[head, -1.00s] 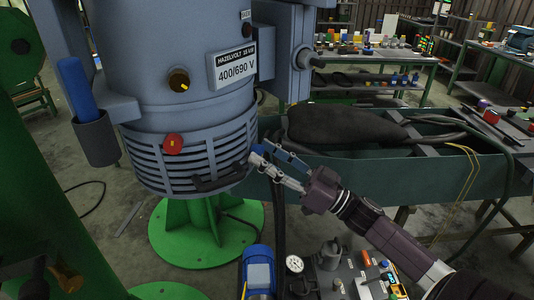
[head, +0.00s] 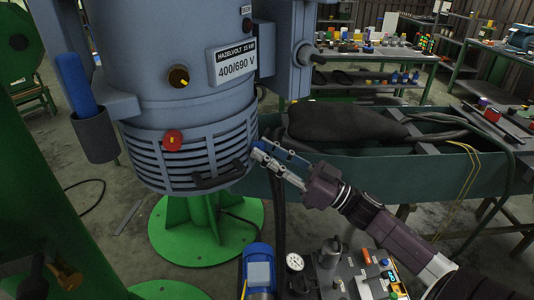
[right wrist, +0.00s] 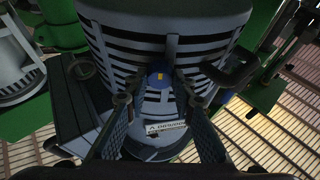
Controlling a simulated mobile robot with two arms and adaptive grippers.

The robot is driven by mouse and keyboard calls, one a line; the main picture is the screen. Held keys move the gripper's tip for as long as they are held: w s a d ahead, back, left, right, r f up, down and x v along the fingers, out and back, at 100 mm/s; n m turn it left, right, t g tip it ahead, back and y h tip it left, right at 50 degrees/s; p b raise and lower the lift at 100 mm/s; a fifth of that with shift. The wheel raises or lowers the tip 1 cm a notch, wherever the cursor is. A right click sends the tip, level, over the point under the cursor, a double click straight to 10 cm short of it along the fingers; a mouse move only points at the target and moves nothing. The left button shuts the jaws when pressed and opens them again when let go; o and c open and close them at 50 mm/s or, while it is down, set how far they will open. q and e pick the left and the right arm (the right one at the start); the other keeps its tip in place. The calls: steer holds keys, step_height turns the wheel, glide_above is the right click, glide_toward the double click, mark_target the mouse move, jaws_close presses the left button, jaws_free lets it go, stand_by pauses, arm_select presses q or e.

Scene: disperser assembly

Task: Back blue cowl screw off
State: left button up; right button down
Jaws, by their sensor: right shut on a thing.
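The blue cowl screw (right wrist: 160,77), with a yellow mark on its face, sits on the slatted cowl (right wrist: 133,46) of the grey motor housing in the right wrist view. My right gripper (right wrist: 162,84) is shut on it, with a fingertip on either side. In the head view my right gripper (head: 256,150) reaches the right side of the slatted cowl (head: 140,160), and the screw is hidden behind its fingers. I cannot tell how far the screw stands out of the cowl. My left gripper is not in view.
A red knob (head: 172,140) is on the cowl front, and a black handle (head: 219,178) is just left of my right gripper. A dark hose (head: 279,210) hangs beside it. A green trough (head: 400,170) lies behind my right arm. A blue motor (head: 259,268) stands below.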

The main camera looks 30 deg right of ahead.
steer(key=shift+w+d+r+n+g+y+b, duration=0.2)
steer(key=shift+n+g+b, duration=1.2)
steer(key=shift+n, duration=2.75)
steer(key=shift+s+a+n+g+y+b, duration=0.2)
steer(key=shift+n+g+b, duration=1.15)
steer(key=shift+n, duration=2.75)
steer(key=shift+w+d+r+n+g+y+b, duration=0.2)
steer(key=shift+n+g+b, duration=1.2)
steer(key=shift+n, duration=2.75)
steer(key=shift+s+g+p, duration=0.1)
steer(key=shift+g+p, duration=0.25)
steer(key=c, duration=1.6)
jaws_free()
steer(key=shift+d, duration=0.1)
